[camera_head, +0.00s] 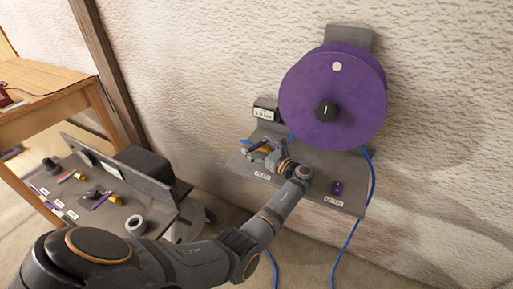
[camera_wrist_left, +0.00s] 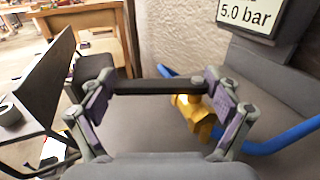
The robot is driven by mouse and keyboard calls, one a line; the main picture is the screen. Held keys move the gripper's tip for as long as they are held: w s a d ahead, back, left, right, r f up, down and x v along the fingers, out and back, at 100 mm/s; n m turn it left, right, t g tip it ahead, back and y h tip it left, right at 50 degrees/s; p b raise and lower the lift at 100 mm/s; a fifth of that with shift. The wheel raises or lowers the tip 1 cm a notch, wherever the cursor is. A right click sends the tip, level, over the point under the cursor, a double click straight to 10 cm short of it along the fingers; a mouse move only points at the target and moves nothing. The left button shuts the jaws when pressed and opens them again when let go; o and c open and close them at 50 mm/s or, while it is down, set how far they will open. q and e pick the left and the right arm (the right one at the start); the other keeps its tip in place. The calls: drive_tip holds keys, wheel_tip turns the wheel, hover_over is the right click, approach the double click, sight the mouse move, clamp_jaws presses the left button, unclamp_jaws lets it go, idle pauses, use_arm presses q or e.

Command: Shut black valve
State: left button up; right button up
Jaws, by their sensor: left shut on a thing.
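The black valve lever (camera_wrist_left: 150,87) sits on a brass valve body (camera_wrist_left: 197,112) with blue hose at it. In the left wrist view the lever lies crosswise between the fingers of my left gripper (camera_wrist_left: 160,90). One finger is at its free end and the other is close to the brass pivot; the gripper is shut on the lever. In the head view my left gripper (camera_head: 265,151) is at the left part of the grey wall shelf, and mostly hides the valve. My right gripper is not in view.
A display reading 5.0 bar (camera_wrist_left: 247,14) stands behind the valve. A purple part (camera_head: 337,187) sits at right. A separate panel (camera_head: 108,215) with knobs and a wooden table (camera_head: 45,110) stand left.

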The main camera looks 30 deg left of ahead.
sight(257, 145)
use_arm(q)
drive_tip(key=o, duration=1.4)
drive_tip(key=shift+r, duration=0.15)
wheel_tip(257, 145, up, 10)
drive_tip(key=shift+f, duration=0.1)
